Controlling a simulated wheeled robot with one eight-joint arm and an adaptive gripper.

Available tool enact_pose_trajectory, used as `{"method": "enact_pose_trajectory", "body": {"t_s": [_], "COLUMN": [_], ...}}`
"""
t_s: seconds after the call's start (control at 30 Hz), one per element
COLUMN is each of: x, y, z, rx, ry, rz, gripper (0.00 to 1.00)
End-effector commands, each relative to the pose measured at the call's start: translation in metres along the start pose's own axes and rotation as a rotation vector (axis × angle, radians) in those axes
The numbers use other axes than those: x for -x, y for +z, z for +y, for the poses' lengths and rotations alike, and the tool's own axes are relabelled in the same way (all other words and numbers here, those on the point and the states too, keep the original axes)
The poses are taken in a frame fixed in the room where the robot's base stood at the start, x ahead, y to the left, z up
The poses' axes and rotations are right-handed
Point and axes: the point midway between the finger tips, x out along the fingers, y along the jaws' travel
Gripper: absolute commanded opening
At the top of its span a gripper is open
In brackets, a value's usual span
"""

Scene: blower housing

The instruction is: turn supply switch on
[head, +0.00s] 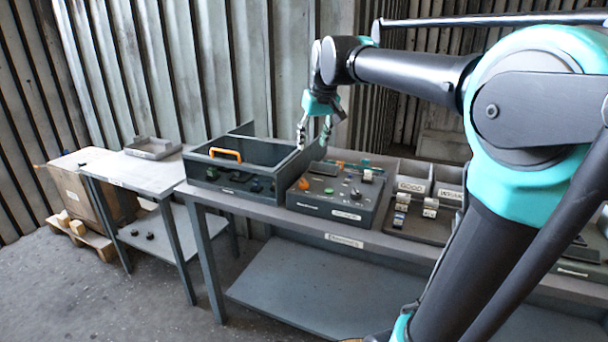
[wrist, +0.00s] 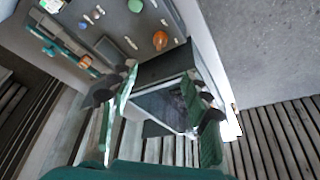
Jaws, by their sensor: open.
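A dark control box (head: 335,212) stands on the long bench. Its sloped face carries an orange knob (head: 303,184), a green button (head: 355,194), a small black control and a pale switch-like part (head: 367,176) at the back right. The labels are too small to read, so I cannot tell which control is the supply switch. My gripper (head: 313,134) is open and empty, above the back of the box and its left neighbour. In the wrist view, my gripper (wrist: 160,82) has its fingers apart, with the orange knob (wrist: 160,40) and green button (wrist: 135,5) beyond them.
Left of the control box is an open dark housing (head: 232,182) with an orange handle (head: 225,153). Bins labelled GOOD (head: 411,186) and WRONG stand to the right. A side table (head: 150,176) holds a grey tray (head: 152,148). Air above the box is clear.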

Motion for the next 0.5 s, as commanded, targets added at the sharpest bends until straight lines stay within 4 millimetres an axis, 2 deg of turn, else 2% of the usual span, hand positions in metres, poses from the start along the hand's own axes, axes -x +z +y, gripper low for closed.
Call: {"method": "enact_pose_trajectory", "body": {"t_s": [0.17,0.5], "x": [-0.016,-0.081], "y": [0.000,0.000], "z": [0.000,0.000], "rx": [0.000,0.000], "ry": [0.000,0.000], "rz": [0.000,0.000], "gripper": [0.48,0.48]}}
